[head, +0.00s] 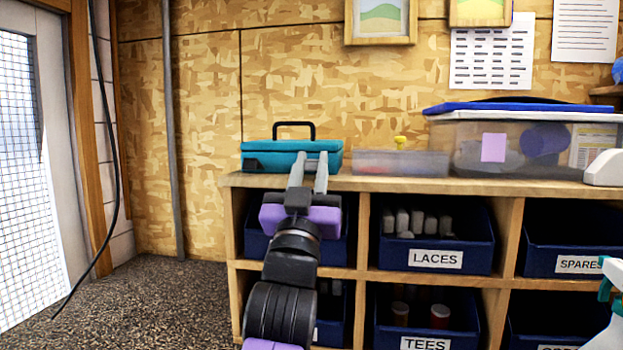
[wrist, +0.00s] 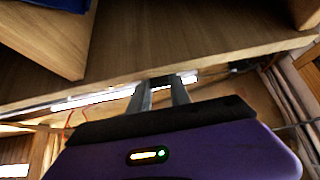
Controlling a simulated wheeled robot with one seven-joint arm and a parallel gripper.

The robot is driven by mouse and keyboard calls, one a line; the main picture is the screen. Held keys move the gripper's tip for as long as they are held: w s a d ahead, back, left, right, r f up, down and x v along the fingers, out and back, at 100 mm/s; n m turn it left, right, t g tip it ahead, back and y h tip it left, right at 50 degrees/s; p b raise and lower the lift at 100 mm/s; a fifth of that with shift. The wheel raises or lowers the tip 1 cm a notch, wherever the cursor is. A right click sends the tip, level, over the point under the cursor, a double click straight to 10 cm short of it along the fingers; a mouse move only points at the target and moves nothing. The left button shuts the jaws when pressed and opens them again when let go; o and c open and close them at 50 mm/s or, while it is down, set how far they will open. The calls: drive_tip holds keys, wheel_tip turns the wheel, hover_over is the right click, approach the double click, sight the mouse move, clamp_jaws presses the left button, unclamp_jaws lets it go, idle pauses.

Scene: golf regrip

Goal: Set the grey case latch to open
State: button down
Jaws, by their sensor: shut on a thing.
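A teal case (head: 262,147) with a black top handle lies closed on the wooden shelf top. I see no grey case. A dark latch (head: 253,164) shows at the left of its front. My gripper (head: 310,160) reaches up to the right part of the case front with its two grey fingers. In the wrist view the fingertips (wrist: 161,86) are on either side of a small dark piece (wrist: 162,79), and the gripper is shut on it. It looks like a latch, but its setting cannot be made out. My fingers partly hide that part of the case.
The wooden shelf unit (head: 363,183) holds blue bins below, labelled LACES, TEES and SPARES. A low translucent tray (head: 400,163) stands right of the case. A larger clear box (head: 470,150) with a blue lid is farther right. Floor at left is free.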

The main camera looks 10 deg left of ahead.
drive_tip(key=c, duration=1.2)
unclamp_jaws()
drive_tip(key=b+v, duration=0.1)
drive_tip(key=v, duration=0.6)
drive_tip(key=shift+s+f+b, duration=0.25)
drive_tip(key=shift+s+b, duration=0.05)
drive_tip(key=shift+s, duration=0.05)
